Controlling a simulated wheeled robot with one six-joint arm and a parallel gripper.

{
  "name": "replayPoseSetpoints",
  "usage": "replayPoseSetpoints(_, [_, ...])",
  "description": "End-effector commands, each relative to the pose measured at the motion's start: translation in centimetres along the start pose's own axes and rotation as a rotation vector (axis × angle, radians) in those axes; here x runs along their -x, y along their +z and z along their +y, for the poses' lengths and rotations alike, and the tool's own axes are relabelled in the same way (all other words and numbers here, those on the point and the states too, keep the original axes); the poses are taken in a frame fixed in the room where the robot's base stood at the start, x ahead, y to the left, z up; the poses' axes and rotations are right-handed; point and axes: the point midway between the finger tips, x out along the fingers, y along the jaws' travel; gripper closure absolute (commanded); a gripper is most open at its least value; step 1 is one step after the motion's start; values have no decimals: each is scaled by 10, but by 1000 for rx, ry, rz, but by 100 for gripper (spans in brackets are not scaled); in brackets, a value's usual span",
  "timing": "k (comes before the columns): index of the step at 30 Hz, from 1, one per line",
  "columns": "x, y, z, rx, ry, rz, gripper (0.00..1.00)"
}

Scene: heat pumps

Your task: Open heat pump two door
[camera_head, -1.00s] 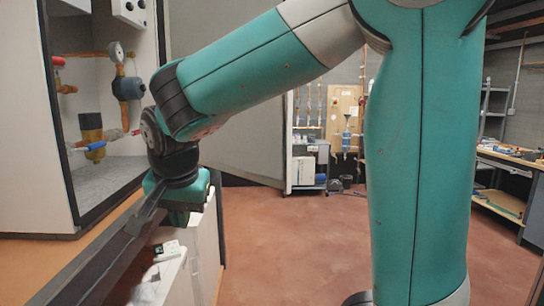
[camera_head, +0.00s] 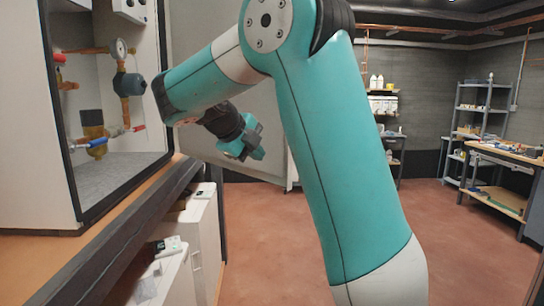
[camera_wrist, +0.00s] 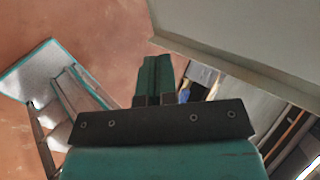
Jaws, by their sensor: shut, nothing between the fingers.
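A heat pump cabinet (camera_head: 62,190) stands open at the left of the head view, with pipes, a gauge (camera_head: 119,48) and valves inside. A large grey door panel (camera_head: 197,40) stands swung out at its right side, partly hidden by my arm. No number shows on it, so I cannot tell which heat pump it is. My gripper (camera_head: 250,148) is shut and empty, in front of the door panel in the head view. In the wrist view my shut fingers (camera_wrist: 152,78) show at the middle, with a pale panel edge (camera_wrist: 225,65) beyond them at the upper right.
A wooden counter edge (camera_head: 120,205) runs below the cabinet, with white boxes (camera_head: 203,235) beneath it. The red floor (camera_head: 260,245) is clear in the middle. Shelves (camera_head: 485,110) and a workbench (camera_head: 500,155) stand at the far right.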

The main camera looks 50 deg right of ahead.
Motion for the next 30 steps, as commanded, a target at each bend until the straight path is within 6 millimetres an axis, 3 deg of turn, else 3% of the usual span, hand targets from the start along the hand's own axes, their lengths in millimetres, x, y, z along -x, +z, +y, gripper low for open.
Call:
replayPoseSetpoints(4, [-30,-2,-2,1,1,6,100])
replayPoseSetpoints(6, [-35,-1,-14,-1,0,4,100])
replayPoseSetpoints(12, [-52,0,-26,1,1,1,100])
replayPoseSetpoints(30, [-58,2,-28,11,0,-12,100])
